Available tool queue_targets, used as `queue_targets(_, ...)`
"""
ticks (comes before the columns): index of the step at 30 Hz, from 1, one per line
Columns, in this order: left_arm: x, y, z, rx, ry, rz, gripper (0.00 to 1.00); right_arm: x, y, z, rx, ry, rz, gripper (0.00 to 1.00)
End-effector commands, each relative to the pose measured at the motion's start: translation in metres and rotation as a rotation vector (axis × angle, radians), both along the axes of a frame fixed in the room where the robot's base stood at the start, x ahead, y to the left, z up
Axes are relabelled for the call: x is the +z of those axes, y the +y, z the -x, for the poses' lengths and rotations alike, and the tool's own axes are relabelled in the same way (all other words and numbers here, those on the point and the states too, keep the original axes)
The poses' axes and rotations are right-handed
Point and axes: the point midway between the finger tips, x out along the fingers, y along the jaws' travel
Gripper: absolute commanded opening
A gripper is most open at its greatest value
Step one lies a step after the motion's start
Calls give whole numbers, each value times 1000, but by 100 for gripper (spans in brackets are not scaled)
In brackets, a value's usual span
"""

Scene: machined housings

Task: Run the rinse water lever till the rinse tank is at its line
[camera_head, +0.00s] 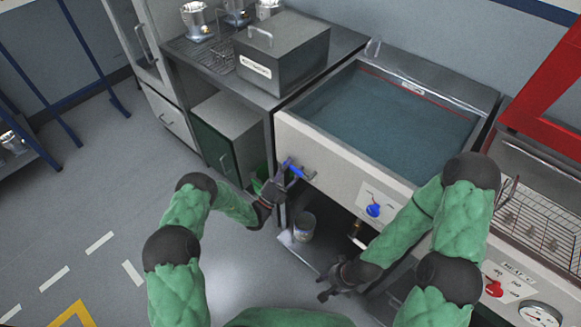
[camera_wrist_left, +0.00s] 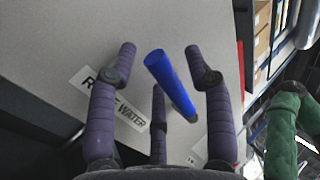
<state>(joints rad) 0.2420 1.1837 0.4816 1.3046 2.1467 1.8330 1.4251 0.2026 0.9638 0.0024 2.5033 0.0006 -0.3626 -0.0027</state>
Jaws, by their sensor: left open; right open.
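The rinse water lever (camera_head: 293,167) is a blue handle on the tank's pale front panel. In the left wrist view the blue lever (camera_wrist_left: 172,82) stands beside a label reading "RINSE WATER" (camera_wrist_left: 108,98), partly hidden by a finger. My left gripper (camera_head: 284,181) is open, its fingers (camera_wrist_left: 160,58) spread around the lever without closing on it. The rinse tank (camera_head: 296,125) holds blue-grey water (camera_head: 385,115). A red line (camera_head: 400,80) runs along its back wall, and the water surface lies a little below it. My right gripper (camera_head: 337,283) is open and empty, low before the tank.
A blue knob (camera_head: 374,210) sits on the front panel between my arms. A grey lidded box (camera_head: 283,60) stands on the bench at left. At right are a wire basket (camera_head: 535,225), a red knob (camera_head: 494,288) and a gauge (camera_head: 541,314).

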Motion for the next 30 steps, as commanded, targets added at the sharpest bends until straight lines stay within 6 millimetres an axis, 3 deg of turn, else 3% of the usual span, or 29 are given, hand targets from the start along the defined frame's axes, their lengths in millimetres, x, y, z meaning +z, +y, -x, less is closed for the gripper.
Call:
queue_targets(5, -7, 7, 7, 3, 3, 0, 51, 0, 0, 0, 0, 0, 0, 46)
queue_targets(21, -60, 55, 69, 3, 2, 1, 51, 0, 0, 0, 0, 0, 0, 46)
queue_targets(30, -67, 62, 79, 1, 1, 0, 51, 0, 0, 0, 0, 0, 0, 46)
